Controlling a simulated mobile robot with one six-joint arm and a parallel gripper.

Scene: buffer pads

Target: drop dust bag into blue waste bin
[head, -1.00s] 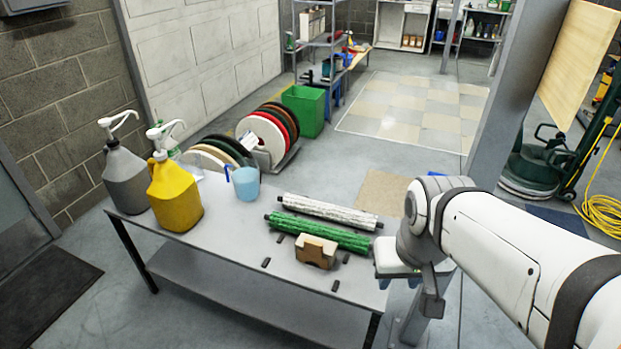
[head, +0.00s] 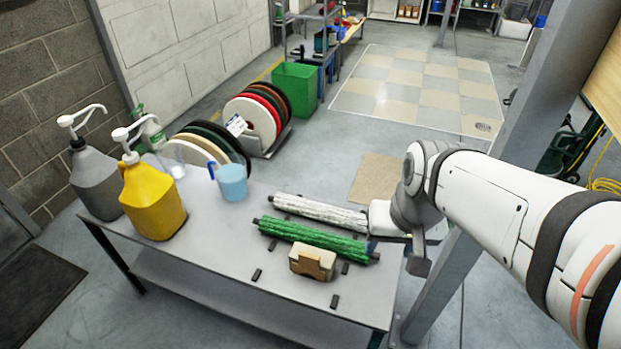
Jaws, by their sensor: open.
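A cream block with a tan-brown front (head: 314,263) lies near the front right of the grey table; I cannot tell for certain whether it is the dust bag. A blue bin-like shape (head: 329,68) stands on the floor behind the green bin, mostly hidden by it. My gripper (head: 373,247) is at the table's right end, near the right ends of the rollers and to the right of the block. It is open, and I see nothing held. Its fingers are small and partly hidden by my wrist.
A white roller (head: 318,212) and green roller (head: 315,239) lie behind the block on the table (head: 215,262). A blue jug (head: 232,183) and yellow pump bottle (head: 152,201) stand left. A green bin (head: 294,92) is beyond racked pads. A post (head: 505,150) rises behind my arm.

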